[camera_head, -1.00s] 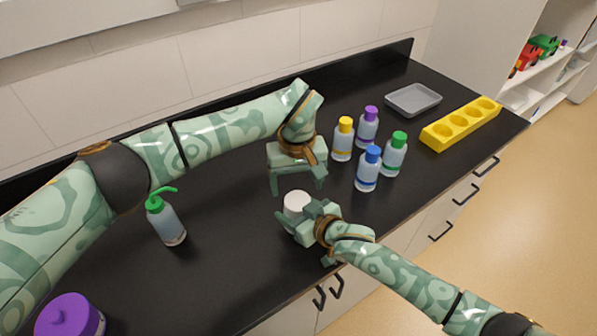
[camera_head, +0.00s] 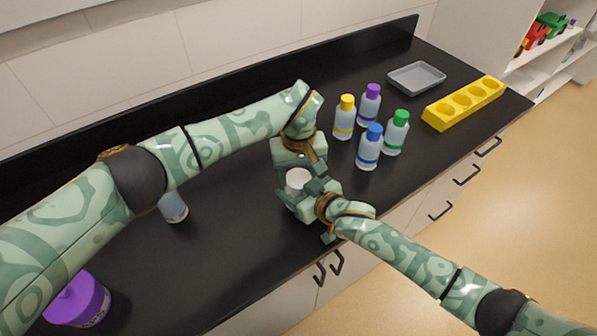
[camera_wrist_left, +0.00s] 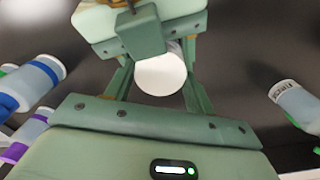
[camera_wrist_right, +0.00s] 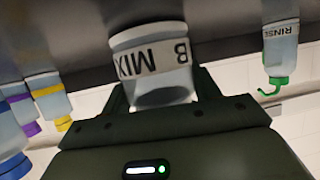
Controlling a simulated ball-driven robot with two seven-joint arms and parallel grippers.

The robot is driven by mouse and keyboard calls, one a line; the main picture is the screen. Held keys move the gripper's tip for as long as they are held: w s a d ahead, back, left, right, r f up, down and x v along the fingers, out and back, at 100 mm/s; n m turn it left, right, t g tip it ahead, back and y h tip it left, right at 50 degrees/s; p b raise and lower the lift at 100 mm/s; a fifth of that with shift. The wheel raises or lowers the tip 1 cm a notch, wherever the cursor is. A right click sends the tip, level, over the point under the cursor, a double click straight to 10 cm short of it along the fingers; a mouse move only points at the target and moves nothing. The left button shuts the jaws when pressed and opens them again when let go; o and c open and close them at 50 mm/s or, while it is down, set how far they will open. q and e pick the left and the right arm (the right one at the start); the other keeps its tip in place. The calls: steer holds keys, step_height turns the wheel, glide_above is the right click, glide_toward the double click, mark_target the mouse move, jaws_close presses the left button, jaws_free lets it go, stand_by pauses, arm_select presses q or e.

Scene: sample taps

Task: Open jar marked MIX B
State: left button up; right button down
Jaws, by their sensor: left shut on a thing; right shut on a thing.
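The jar marked MIX B (camera_wrist_right: 152,62) shows its label upside down in the right wrist view. Its white lid (camera_head: 298,177) shows in the head view and between the left fingers in the left wrist view (camera_wrist_left: 160,76). My left gripper (camera_head: 296,168) reaches down from above and is shut on the lid. My right gripper (camera_head: 303,196) is shut on the jar's body from the front right side. The jar stands upright as far as I can see; its lower part is hidden by the right gripper.
Blue (camera_head: 368,150), green (camera_head: 395,135), yellow (camera_head: 344,118) and purple-capped (camera_head: 369,106) bottles stand right of the grippers. Behind them are a grey tray (camera_head: 416,77) and a yellow rack (camera_head: 443,118). A rinse bottle (camera_head: 173,209) and purple-lidded jar (camera_head: 79,299) are at left.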

arm_select(q)
steer(key=n, duration=0.7)
steer(key=shift+n, duration=0.3)
steer(key=n, duration=0.5)
steer(key=shift+n, duration=0.4)
steer(key=o, duration=1.1)
steer(key=shift+s+r, duration=0.1)
steer(key=shift+r, duration=0.05)
